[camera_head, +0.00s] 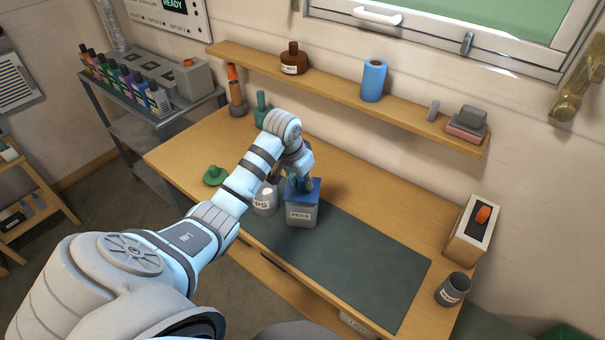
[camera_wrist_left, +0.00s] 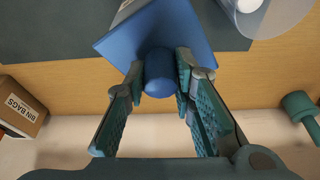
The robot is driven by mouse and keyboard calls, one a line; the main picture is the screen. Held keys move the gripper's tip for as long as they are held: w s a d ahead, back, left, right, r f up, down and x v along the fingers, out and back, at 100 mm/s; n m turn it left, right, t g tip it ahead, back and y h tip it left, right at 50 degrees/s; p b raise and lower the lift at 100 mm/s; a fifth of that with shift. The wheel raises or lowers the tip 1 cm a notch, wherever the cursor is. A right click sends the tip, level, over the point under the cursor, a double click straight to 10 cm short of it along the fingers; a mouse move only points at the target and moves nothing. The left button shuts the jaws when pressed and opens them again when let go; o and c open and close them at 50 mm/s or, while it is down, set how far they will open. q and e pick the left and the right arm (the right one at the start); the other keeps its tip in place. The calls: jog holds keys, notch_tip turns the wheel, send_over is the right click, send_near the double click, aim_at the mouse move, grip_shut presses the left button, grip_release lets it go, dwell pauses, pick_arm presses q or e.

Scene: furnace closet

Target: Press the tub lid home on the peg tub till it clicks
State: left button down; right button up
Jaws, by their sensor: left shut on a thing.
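The peg tub (camera_head: 300,216), a grey square tub labelled PEGS, stands on the dark mat at the middle of the bench. The blue square tub lid (camera_head: 314,190) is on top of it; it also shows in the wrist view (camera_wrist_left: 193,32). I cannot tell whether the lid sits fully down or a gap is left. My left gripper (camera_head: 301,181) is above the lid, shut on its round blue knob (camera_wrist_left: 160,72), with one finger on each side of the knob in the wrist view (camera_wrist_left: 160,85). My right gripper is out of view.
A clear labelled jar (camera_head: 265,199) stands close left of the tub. A green knobbed lid (camera_head: 215,176) lies farther left. A wall shelf (camera_head: 335,93) runs behind.

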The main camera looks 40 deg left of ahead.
pick_arm(q)
jog(key=shift+f+b, duration=0.35)
jog(key=shift+f, duration=0.7)
jog(key=c, duration=1.3)
grip_release()
jog(key=shift+p+v, duration=0.35)
jog(key=shift+v, duration=3.65)
jog(key=shift+f, duration=0.1)
